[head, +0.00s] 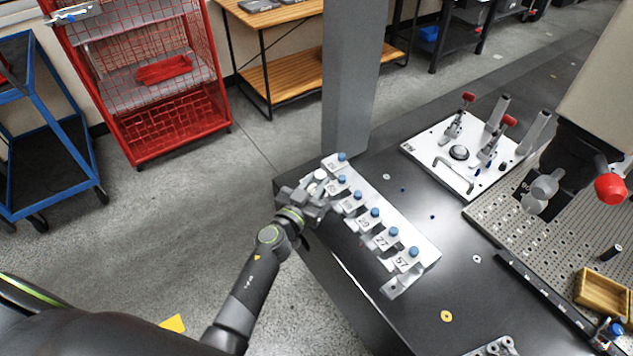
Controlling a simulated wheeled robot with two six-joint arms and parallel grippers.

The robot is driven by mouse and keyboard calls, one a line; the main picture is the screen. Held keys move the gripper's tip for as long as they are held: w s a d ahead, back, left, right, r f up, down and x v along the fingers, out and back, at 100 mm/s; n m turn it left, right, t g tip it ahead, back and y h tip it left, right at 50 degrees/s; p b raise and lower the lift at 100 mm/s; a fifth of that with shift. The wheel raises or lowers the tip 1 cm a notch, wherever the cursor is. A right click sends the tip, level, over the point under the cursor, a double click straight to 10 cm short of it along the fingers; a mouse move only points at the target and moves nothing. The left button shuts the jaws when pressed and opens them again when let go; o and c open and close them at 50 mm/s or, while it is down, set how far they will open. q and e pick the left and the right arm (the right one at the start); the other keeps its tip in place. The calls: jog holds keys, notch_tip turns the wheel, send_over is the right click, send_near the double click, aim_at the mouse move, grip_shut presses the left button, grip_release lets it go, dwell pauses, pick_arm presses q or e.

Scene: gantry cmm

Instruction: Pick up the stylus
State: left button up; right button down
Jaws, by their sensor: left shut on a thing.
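A white stylus rack (422,246) stands along the left edge of the dark table, with numbered plates and several blue-topped styli (375,212) in a row. My left gripper (321,192) is at the far-left part of this rack, beside its slots. It is shut on a stylus, mostly hidden by the jaws; a small whitish round part (320,174) shows at the fingers. I cannot tell whether the held stylus still touches the rack. My right gripper is not in view.
A grey column (350,80) rises just behind the rack. A white fixture plate with red-tipped clamps (460,155) lies to the right. A perforated plate (510,220), a dark machine head with a red ball (610,188) and a wooden tray (603,291) are farther right.

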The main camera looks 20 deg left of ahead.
pick_arm(q)
jog(key=s+a, duration=1.1)
jog(key=s, duration=0.3)
jog(key=shift+s+b, duration=0.2)
jog(key=shift+b, duration=0.25)
